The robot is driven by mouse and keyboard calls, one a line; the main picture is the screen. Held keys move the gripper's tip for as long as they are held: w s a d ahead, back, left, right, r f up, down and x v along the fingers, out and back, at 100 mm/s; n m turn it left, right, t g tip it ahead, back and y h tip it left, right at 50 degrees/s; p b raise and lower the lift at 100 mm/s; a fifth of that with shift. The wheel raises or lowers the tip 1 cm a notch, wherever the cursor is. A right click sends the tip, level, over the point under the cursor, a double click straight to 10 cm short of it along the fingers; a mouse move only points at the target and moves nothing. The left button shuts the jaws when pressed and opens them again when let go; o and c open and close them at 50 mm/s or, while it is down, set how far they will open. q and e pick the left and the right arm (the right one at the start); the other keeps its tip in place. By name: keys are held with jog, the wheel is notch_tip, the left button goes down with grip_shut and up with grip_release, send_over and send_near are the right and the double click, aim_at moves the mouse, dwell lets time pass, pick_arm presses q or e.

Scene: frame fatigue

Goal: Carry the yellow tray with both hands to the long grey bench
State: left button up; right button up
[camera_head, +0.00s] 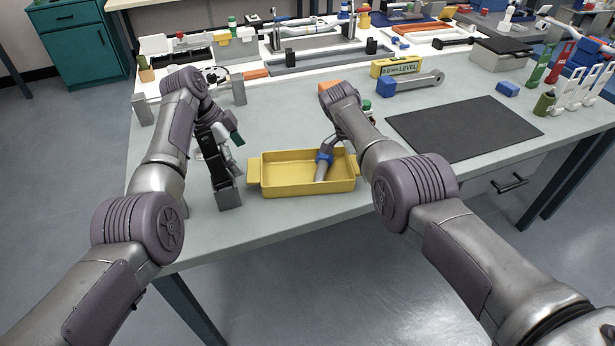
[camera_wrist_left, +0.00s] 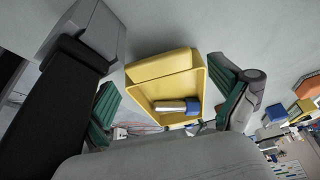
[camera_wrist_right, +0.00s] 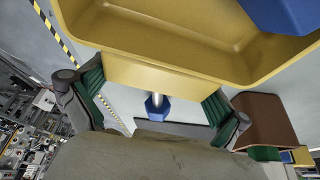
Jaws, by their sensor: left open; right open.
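The yellow tray (camera_head: 270,185) stands near the front edge of a long grey bench (camera_head: 290,222). A tool with a grey shaft and blue end (camera_wrist_left: 178,105) lies in it. My left gripper (camera_head: 222,136) is open, just left of the tray; in the left wrist view the tray (camera_wrist_left: 158,68) shows beyond its two green-padded fingers. My right gripper (camera_wrist_right: 152,98) is open, with a tray end handle (camera_wrist_right: 165,78) in front of and between its fingers; contact cannot be told. In the head view my right arm hides most of this gripper.
A black-and-grey upright piece (camera_head: 228,197) stands close left of the tray, by my left gripper. A teal cabinet (camera_head: 75,45) stands at the back left.

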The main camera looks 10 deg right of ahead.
jog(key=shift+d+r, duration=0.1)
jog(key=shift+r, duration=0.1)
pick_arm(q)
jog(key=shift+v, duration=1.8)
pick_arm(e)
jog(key=shift+v, duration=3.8)
pick_arm(q)
jog(key=shift+w+d+r, duration=0.1)
jog(key=shift+w, duration=0.1)
pick_arm(e)
jog(key=shift+d+r, duration=0.1)
